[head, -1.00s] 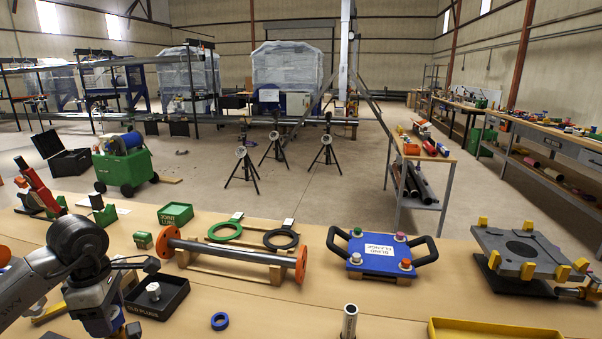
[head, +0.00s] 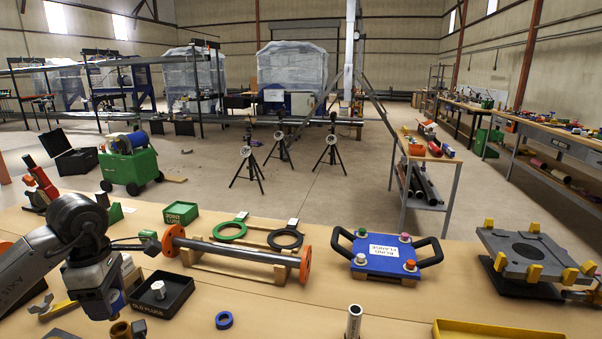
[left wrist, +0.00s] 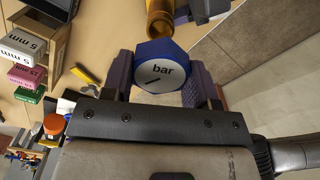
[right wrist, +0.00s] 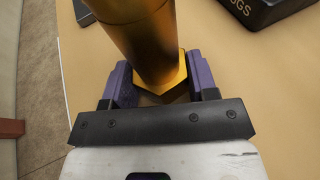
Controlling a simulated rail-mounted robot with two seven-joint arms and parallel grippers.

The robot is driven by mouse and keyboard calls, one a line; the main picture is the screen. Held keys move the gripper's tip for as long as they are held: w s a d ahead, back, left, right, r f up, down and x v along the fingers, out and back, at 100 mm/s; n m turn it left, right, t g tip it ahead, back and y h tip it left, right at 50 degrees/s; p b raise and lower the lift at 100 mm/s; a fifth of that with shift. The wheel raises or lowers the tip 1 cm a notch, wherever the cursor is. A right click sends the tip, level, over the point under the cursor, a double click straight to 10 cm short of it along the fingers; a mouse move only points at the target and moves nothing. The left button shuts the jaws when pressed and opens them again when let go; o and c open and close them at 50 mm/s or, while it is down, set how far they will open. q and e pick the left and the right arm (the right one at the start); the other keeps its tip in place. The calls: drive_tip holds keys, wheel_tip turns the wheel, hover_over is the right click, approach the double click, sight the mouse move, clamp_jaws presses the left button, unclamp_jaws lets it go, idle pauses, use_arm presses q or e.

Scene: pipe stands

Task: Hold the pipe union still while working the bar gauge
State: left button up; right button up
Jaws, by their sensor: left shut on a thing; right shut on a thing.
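The bar gauge (left wrist: 160,70) has a blue hex body and a white face marked "bar". In the left wrist view it sits between the purple fingers of my left gripper (left wrist: 165,85), which is shut on it. A brass pipe (left wrist: 159,22) shows just behind the gauge. In the right wrist view the brass pipe union (right wrist: 148,40) stands large, its hex part between the fingers of my right gripper (right wrist: 160,88), shut on it. In the head view a brass piece (head: 121,330) shows at the bottom edge, below my left gripper; my right gripper is out of that view.
A black tray (head: 178,303) with a white plug lies right of my left gripper. A flanged pipe (head: 235,252) rests on a wooden cradle behind it. A blue ring (head: 224,320), an upright steel tube (head: 353,322) and a yellow tray (head: 490,328) stand along the front.

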use_arm(q)
drive_tip(key=shift+r, duration=0.7)
use_arm(e)
drive_tip(key=o, duration=1.1)
drive_tip(key=shift+d, duration=0.1)
drive_tip(key=shift+v, duration=3.65)
drive_tip(key=shift+s, duration=0.1)
use_arm(q)
drive_tip(key=shift+s, duration=0.1)
